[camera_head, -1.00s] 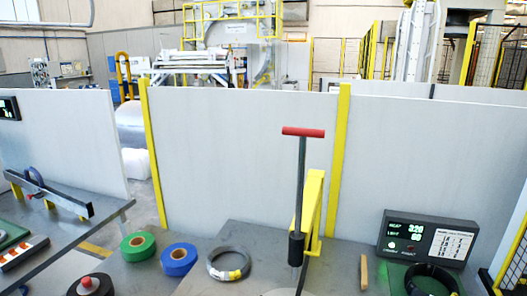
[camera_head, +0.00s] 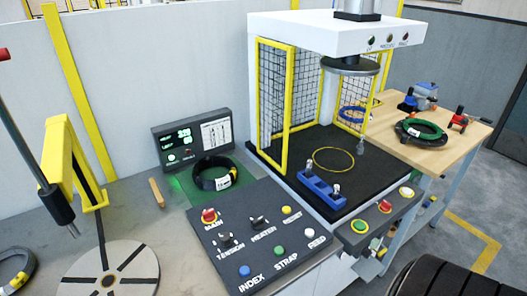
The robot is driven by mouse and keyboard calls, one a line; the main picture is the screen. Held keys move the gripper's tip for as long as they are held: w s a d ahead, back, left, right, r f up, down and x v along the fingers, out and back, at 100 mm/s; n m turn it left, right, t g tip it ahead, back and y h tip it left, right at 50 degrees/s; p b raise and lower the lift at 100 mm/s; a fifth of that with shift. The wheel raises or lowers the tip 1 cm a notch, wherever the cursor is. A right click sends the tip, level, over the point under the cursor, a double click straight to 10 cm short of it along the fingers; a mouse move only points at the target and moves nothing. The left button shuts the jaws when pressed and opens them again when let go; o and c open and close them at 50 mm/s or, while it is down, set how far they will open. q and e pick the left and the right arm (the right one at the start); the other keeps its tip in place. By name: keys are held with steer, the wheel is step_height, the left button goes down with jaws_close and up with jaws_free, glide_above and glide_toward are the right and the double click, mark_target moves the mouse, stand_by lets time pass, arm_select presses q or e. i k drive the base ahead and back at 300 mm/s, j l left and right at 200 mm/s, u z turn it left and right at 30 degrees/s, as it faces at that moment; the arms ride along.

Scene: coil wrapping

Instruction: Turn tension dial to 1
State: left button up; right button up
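The tension dial (camera_head: 226,240) is a small dark knob above the printed word TENSION. It sits on the left half of a dark sloped control panel (camera_head: 205,262) in the middle of the table. Its exact setting is too small to read. A similar heater dial (camera_head: 259,221) is to its right. Neither of my grippers is in view.
Blue (camera_head: 244,271), green (camera_head: 280,251), white (camera_head: 309,232) and yellow (camera_head: 287,211) buttons share the panel. Behind stand a black coil (camera_head: 212,180) and a display (camera_head: 165,143). A caged press (camera_head: 345,28) stands right. A grey disc (camera_head: 75,285) lies left.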

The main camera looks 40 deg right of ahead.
mark_target(225, 242)
steer(key=z, duration=1.2)
steer(key=l, duration=0.15)
